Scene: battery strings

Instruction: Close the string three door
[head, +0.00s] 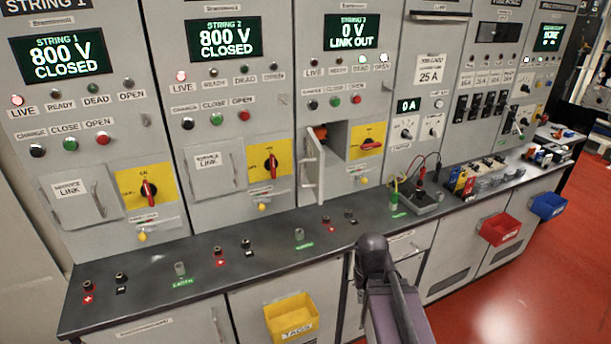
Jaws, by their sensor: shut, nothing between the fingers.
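The string three door (312,172) is the small grey service link door on the third panel. It stands open, swung outward from the left side of its compartment (336,140), with a handle on its face. An orange thing (321,133) shows inside near the compartment's upper left. The string 3 display (352,31) reads "0 V LINK OUT". My gripper is not visible; only a dark and purple part of my arm shows at the bottom centre, in front of the bench and right of the door.
A yellow plate with a red rotary switch (370,145) sits right of the compartment. The string 1 door (84,195) and string 2 door (211,169) are shut. A dark bench (270,250) with terminals runs below. Yellow (291,318), red (500,229) and blue (548,206) bins hang in front.

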